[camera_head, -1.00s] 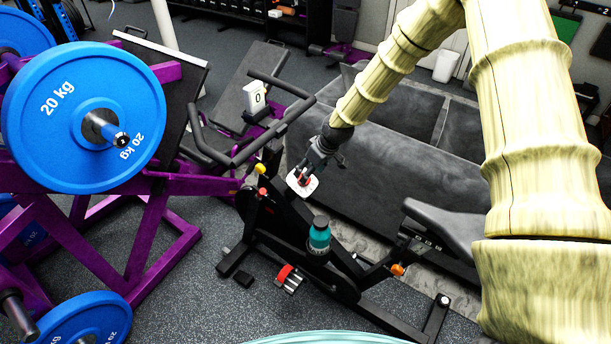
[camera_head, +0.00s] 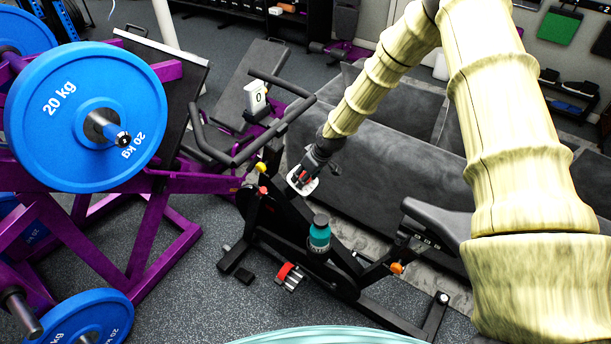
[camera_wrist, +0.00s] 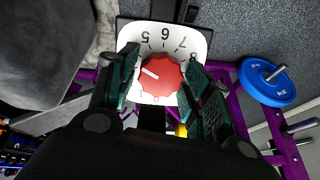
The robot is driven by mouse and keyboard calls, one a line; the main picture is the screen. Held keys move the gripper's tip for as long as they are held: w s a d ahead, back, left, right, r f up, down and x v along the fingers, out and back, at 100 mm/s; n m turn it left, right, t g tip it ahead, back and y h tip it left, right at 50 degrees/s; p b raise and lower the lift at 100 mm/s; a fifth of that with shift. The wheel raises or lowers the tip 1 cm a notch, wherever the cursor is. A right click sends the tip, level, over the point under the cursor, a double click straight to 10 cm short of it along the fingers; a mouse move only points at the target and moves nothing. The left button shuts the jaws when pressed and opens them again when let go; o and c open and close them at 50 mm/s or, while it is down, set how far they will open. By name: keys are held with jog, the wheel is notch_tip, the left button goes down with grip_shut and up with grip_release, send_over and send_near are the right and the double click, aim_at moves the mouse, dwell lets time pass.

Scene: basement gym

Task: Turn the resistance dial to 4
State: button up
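The resistance dial is a red round knob (camera_wrist: 165,82) on a white plate (camera_wrist: 200,38) in the wrist view. Black numbers 5, 6, 7 and 8 show along the plate's upper part; other numbers are hidden or unclear. A white pointer line on the knob points up and left, toward the part by the left finger. My gripper (camera_wrist: 160,80) is open, its dark green finger pads on either side of the knob. I cannot tell whether they touch it. In the head view my gripper (camera_head: 301,176) is at the white plate (camera_head: 306,187) on the exercise bike (camera_head: 268,212).
A teal bottle (camera_head: 319,236) stands on the bike frame below the dial. The handlebars (camera_head: 283,118) and a display reading 0 (camera_head: 255,98) are behind. The bike seat (camera_head: 437,222) is to the right. A blue 20 kg plate (camera_head: 60,140) on a purple rack is at left.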

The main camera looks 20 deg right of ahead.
jog(key=c, duration=0.5)
jog(key=shift+m, duration=0.6)
jog(key=o, duration=1)
jog(key=shift+o, duration=0.2)
jog(key=v, duration=1.2)
